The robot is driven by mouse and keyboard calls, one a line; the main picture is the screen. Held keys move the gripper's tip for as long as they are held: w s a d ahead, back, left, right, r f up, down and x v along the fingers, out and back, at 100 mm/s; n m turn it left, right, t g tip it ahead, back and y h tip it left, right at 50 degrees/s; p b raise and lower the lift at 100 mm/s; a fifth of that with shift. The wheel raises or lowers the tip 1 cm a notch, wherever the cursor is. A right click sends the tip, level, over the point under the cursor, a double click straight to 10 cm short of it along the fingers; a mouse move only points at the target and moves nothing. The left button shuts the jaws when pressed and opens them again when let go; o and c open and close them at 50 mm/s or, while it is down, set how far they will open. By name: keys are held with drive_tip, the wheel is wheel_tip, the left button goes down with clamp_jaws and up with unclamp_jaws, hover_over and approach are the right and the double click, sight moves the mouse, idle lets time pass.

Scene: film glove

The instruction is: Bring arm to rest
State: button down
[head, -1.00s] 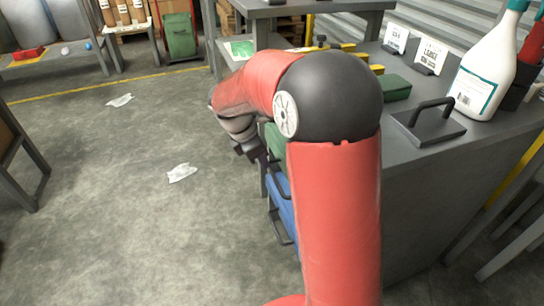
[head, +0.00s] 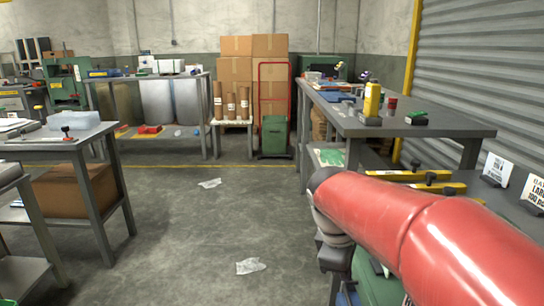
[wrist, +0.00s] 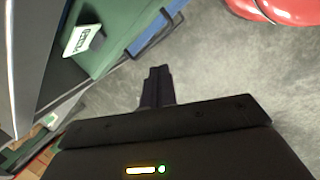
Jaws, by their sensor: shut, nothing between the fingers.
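My gripper (wrist: 157,87) shows in the wrist view with its two dark fingers together and nothing between them. It points over bare concrete floor, beside the green drawer front (wrist: 118,35) of the bench. My red arm (head: 420,230) crosses the lower right of the head view, and its grey wrist part hangs down beside the bench. The fingertips cannot be made out in the head view.
The near bench (head: 492,205) on the right carries yellow-and-black items and white signs (head: 497,168). A farther grey table (head: 440,128) stands behind it. Crumpled sheets (head: 250,266) lie on the floor.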

drive_tip(key=s+f+m+t+y, duration=0.1)
drive_tip(key=s+m+t+y, duration=0.2)
drive_tip(key=s+m, duration=0.9)
drive_tip(key=s+t, duration=0.1)
drive_tip(key=s, duration=0.2)
drive_tip(key=shift+f, duration=0.35)
